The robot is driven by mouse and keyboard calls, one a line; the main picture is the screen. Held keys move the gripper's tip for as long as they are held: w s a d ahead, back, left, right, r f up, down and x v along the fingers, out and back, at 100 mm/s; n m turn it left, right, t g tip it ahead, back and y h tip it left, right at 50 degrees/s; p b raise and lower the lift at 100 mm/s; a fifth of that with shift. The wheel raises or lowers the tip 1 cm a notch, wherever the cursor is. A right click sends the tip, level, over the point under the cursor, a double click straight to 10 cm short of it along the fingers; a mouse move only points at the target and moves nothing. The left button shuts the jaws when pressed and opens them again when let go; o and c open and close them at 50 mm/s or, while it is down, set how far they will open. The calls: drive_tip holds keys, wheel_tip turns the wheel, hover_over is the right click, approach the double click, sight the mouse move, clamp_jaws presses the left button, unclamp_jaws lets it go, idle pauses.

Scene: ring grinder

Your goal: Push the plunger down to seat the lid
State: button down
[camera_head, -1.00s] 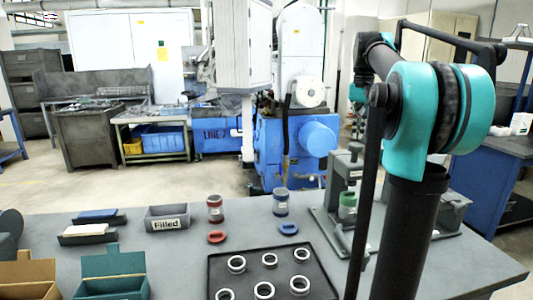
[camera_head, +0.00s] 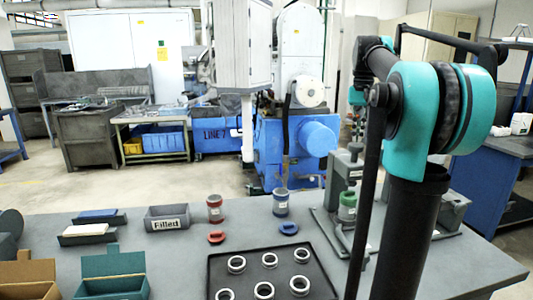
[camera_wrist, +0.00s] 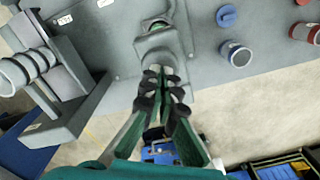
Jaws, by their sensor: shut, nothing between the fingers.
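The press (camera_head: 343,178) stands on a grey plate at the right of the table, behind my arm links. A jar with a green lid (camera_head: 347,207) stands upright in it, under the plunger. How far the lid is seated cannot be told. In the wrist view my gripper (camera_wrist: 162,76) is shut and empty, with its fingertips over the grey top of the press (camera_wrist: 158,52). Whether they touch the plunger cannot be told. A green part (camera_wrist: 158,27) shows just beyond the press top.
A red jar (camera_head: 215,208) and a blue jar (camera_head: 281,202) stand left of the press, each with a loose lid in front. A black tray (camera_head: 244,251) holds several metal rings. A grey "Filled" bin (camera_head: 167,218) stands further left. A grey holder with rings (camera_wrist: 60,75) flanks the press.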

sight(356, 144)
drive_tip(key=shift+f, duration=0.25)
drive_tip(key=shift+f, duration=1.7)
drive_tip(key=shift+r, duration=4.55)
